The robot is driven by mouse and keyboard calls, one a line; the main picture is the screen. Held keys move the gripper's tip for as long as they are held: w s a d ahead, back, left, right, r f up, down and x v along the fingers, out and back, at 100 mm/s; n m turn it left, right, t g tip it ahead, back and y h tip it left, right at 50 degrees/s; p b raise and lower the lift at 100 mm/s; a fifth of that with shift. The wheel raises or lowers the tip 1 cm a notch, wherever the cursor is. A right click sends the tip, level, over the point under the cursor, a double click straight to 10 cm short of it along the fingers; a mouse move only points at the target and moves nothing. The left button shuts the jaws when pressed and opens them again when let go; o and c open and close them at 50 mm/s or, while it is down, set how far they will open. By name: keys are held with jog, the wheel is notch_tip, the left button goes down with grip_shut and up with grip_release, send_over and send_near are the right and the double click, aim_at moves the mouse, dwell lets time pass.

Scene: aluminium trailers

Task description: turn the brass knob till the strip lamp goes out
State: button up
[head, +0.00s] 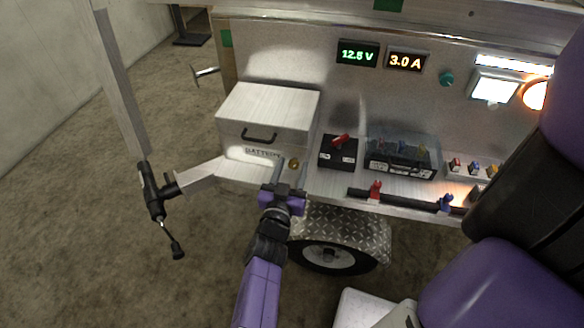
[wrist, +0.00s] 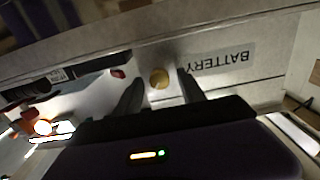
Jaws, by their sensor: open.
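The brass knob (head: 293,163) sits on the front of the battery box (head: 266,108), to the right of its BATTERY label. In the wrist view the round knob (wrist: 159,78) shows between the two dark fingers, with the label beside it. My gripper (head: 290,174) is open in front of the knob, fingers pointing at it; it also shows in the wrist view (wrist: 160,84). No finger clearly touches the knob; the remaining depth is hard to judge. The strip lamp (head: 513,64) at the upper right of the panel is lit white.
A square lamp (head: 494,87) and a round orange lamp (head: 537,94) also glow. Displays read 12.5 V (head: 357,54) and 3.0 A (head: 405,61). A black battery (head: 338,152) with a red clamp and a clear bin (head: 403,150) stand right of the box. The trailer's jack (head: 153,190) stands left.

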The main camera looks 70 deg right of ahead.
jog(key=shift+d, duration=0.1)
grip_shut()
jog(key=shift+r+m+p, duration=0.1)
jog(key=shift+m+p, duration=0.35)
jog(key=shift+m, duration=0.95)
jog(key=shift+s+m, duration=0.1)
jog(key=shift+m, duration=1)
grip_release()
jog(key=s+a, duration=0.1)
jog(key=a, duration=0.6)
jog(key=shift+a, duration=0.4)
